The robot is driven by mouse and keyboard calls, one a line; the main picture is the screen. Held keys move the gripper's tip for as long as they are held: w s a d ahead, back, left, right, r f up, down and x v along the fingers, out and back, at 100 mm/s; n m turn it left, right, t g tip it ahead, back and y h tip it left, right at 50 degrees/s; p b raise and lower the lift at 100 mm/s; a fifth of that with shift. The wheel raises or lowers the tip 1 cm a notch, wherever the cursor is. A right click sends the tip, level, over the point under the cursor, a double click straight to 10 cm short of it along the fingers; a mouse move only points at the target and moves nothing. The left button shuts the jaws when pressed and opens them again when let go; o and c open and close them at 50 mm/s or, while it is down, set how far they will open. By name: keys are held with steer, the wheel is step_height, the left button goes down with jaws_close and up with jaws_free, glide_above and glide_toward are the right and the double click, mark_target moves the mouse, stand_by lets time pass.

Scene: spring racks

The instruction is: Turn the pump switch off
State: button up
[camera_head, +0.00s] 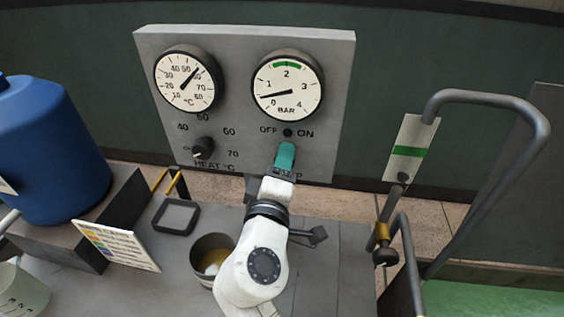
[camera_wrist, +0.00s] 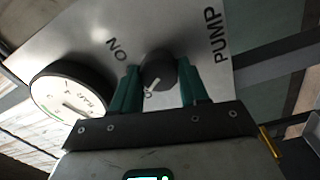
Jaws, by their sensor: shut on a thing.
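The pump switch (camera_wrist: 158,70) is a dark round knob above the word PUMP on the grey panel. In the wrist view it sits between the two green fingers of my gripper (camera_wrist: 160,88), which are shut on it. Its white mark points down-left in that view, towards a partly hidden O, apparently on the OFF side and away from ON. In the head view my gripper (camera_head: 284,157) is at the panel just below the OFF and ON labels and hides most of the switch. The bar gauge (camera_head: 287,85) above has its needle near 0.
The heat knob (camera_head: 203,148) and temperature gauge (camera_head: 187,79) are left of my gripper on the panel. A metal pot (camera_head: 211,247) stands close beside my arm. A blue tank (camera_head: 38,150) stands far left. Bent grey pipes (camera_head: 485,98) with a valve rise at the right.

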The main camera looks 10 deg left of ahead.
steer(key=o, duration=1.1)
steer(key=shift+c, duration=0.2)
steer(key=shift+s, duration=0.15)
steer(key=s+b, duration=0.2)
steer(key=s, duration=0.8)
steer(key=shift+s+a+f, duration=0.15)
steer(key=shift+s+a, duration=0.15)
